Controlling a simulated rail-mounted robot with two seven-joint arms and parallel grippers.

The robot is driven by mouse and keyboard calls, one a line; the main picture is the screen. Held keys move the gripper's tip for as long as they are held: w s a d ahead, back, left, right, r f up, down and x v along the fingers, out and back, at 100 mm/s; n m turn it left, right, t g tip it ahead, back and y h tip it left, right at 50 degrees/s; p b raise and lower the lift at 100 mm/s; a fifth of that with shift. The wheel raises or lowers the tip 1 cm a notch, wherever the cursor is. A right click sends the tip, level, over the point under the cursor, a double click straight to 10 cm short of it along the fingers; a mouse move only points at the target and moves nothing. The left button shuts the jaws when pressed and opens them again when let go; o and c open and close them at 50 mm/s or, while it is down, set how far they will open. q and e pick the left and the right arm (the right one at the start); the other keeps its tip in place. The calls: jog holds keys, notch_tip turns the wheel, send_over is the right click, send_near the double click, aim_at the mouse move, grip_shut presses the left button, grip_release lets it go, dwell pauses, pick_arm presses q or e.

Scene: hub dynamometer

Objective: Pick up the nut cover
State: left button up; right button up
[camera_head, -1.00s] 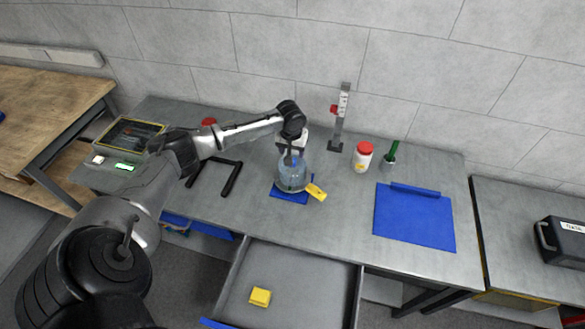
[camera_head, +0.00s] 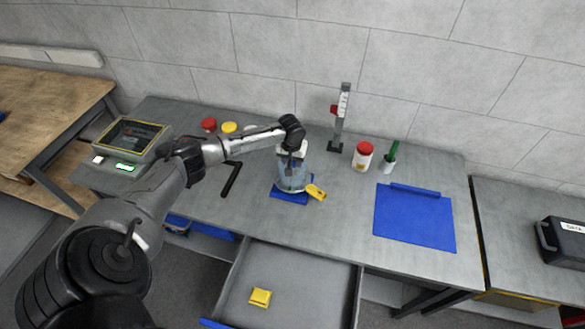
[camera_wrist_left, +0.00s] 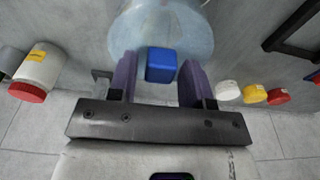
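A clear, bluish dome, seemingly the nut cover (camera_head: 292,183), stands on a small blue mat (camera_head: 277,193) in the middle of the bench. In the left wrist view the nut cover (camera_wrist_left: 185,28) fills the top centre and its blue block-shaped knob (camera_wrist_left: 161,65) lies between my fingers. My left gripper (camera_head: 291,168) is over the cover from above. In the left wrist view the purple fingers of my left gripper (camera_wrist_left: 160,82) are open on both sides of the knob, with narrow gaps visible. My right gripper is not in view.
A yellow tag-like item (camera_head: 316,192) lies against the cover's right side. A red-lidded white jar (camera_head: 363,156), a green-handled tool in a cup (camera_head: 390,158) and an upright gauge stand (camera_head: 340,120) are behind. An open drawer (camera_head: 325,285) juts out in front, holding a yellow block (camera_head: 260,298).

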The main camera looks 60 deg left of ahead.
pick_arm(q)
jog(key=c, duration=0.7)
jog(key=shift+r, duration=0.15)
